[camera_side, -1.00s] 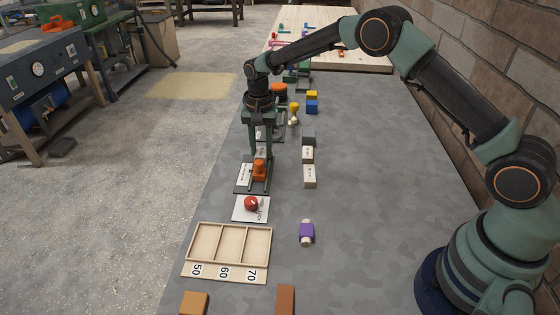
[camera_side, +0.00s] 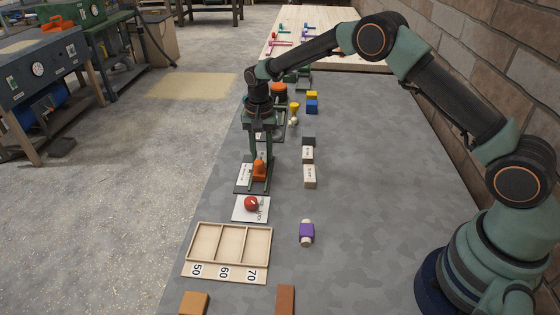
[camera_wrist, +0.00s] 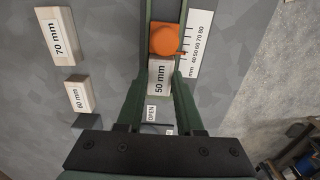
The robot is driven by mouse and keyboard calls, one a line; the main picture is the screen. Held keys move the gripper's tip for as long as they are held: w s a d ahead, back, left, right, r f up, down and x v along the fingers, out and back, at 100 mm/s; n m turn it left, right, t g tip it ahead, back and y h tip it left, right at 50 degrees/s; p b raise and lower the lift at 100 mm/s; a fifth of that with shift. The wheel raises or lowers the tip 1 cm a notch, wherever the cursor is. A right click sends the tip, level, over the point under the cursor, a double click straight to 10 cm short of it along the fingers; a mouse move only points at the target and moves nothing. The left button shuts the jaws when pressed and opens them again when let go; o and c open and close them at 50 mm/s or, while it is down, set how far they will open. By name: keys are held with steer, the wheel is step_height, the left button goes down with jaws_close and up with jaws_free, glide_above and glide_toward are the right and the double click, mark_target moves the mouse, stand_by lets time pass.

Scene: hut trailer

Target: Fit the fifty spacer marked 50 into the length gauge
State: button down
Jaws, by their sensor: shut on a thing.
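My gripper (camera_side: 259,152) points down over the near part of the length gauge (camera_side: 243,187) in the side view. In the wrist view my gripper (camera_wrist: 161,82) is shut on the pale spacer marked 50 mm (camera_wrist: 159,77). The spacer lies in line with the gauge's green rails, its end close to the orange slider (camera_wrist: 165,40); I cannot tell if they touch or if the spacer is fully down. The orange slider also shows in the side view (camera_side: 259,168). The printed scale (camera_wrist: 196,40) runs along the gauge. The fingers mostly hide the spacer in the side view.
The 70 mm block (camera_wrist: 61,38) and 60 mm block (camera_wrist: 79,96) lie beside the gauge.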

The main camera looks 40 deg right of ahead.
mark_target(262, 157)
steer(key=shift+f, duration=0.6)
stand_by(0.6)
steer(key=shift+c, duration=2.3)
jaws_free()
step_height(262, 157, up, 12)
